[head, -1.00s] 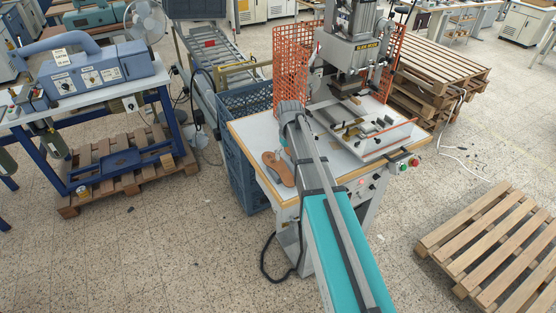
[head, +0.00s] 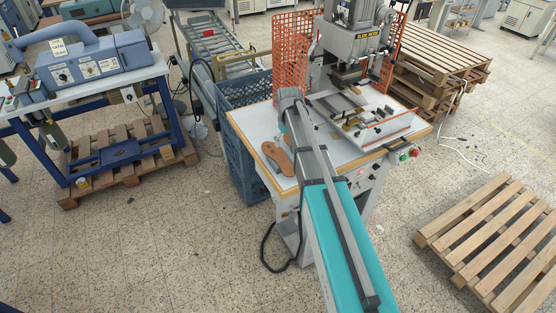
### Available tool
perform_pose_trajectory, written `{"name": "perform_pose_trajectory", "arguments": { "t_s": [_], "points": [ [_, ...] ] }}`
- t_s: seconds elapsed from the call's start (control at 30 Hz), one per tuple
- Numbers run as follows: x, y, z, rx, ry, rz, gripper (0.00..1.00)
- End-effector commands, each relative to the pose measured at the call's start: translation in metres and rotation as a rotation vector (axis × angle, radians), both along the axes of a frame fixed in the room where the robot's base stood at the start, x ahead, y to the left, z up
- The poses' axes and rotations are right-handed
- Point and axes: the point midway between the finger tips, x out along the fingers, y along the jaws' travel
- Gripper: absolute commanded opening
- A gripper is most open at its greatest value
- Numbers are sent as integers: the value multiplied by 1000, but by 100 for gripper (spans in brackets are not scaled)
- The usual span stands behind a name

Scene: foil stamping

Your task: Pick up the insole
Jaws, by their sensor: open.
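A brown, shoe-sole-shaped insole (head: 275,159) lies on the left part of the white, wood-edged worktable (head: 250,123), close to its left front edge. Whether it is one piece or two lying side by side I cannot tell. My arm reaches over the table from the lower right, and its bent end is just above and right of the insole. My gripper is hidden behind the arm, so its fingers and their distance from the insole do not show.
The stamping press (head: 355,45) stands at the back of the table, with an orange mesh guard (head: 291,68) around it. Its plate (head: 375,125) lies right of my arm. A blue crate (head: 247,165) touches the table's left side. A wooden pallet (head: 500,240) lies on the floor at right.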

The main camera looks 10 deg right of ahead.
Motion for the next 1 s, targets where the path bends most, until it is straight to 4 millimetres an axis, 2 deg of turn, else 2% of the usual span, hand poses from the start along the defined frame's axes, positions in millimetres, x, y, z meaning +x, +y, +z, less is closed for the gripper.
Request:
{"name": "perform_pose_trajectory", "arguments": {
  "t_s": [0.03, 0.7, 1.0],
  "points": [
    [0, 0, -8, 0, 0, 0, 100],
    [0, 1, -59, 0, 0, 1, 100],
    [0, 1, -69, 0, 0, 2, 100]
  ]
}}
